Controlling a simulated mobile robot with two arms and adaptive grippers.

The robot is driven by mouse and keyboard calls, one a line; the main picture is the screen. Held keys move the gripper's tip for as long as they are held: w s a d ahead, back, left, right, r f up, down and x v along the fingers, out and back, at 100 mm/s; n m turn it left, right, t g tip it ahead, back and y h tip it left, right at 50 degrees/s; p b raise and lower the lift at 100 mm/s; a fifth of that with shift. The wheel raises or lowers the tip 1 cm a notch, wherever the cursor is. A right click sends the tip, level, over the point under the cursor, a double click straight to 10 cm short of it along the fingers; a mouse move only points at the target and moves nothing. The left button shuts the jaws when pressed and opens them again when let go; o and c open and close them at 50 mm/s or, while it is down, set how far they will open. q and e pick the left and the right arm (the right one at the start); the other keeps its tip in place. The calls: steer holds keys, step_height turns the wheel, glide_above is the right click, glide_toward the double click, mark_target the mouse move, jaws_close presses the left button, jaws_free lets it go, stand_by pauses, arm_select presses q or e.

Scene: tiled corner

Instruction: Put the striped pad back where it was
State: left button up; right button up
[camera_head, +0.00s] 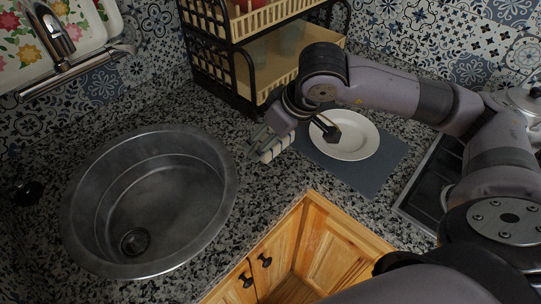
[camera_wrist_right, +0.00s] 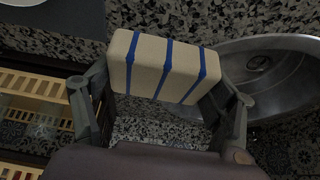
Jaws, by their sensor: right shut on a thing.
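The striped pad (camera_wrist_right: 162,66) is a cream block with blue stripes. In the right wrist view it sits between the two fingers of my right gripper (camera_wrist_right: 160,100), which is shut on it. In the head view the pad (camera_head: 276,149) shows partly below the gripper (camera_head: 268,138), over the granite counter between the sink and the grey mat. I cannot tell whether the pad touches the counter. My left gripper is not in view.
A round metal sink (camera_head: 82,205) lies to the left. A white plate (camera_head: 362,146) rests on a grey mat (camera_head: 372,179) to the right. A two-tier dish rack (camera_head: 240,82) stands behind. A faucet (camera_head: 72,70) reaches in at upper left. Wooden cabinets (camera_head: 330,232) are below the counter edge.

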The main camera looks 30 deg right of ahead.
mark_target(271, 167)
step_height(271, 167, down, 3)
steer(key=shift+f, duration=0.1)
step_height(271, 167, down, 4)
steer(key=shift+f+p, duration=0.1)
steer(key=shift+p, duration=0.2)
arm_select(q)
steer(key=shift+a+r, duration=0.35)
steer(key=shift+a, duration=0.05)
arm_select(e)
steer(key=shift+f+b, duration=0.2)
steer(key=shift+b, duration=0.15)
steer(key=o, duration=1.2)
steer(key=shift+r, duration=0.1)
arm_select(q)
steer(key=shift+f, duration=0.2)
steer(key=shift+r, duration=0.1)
arm_select(e)
steer(key=shift+r, duration=0.1)
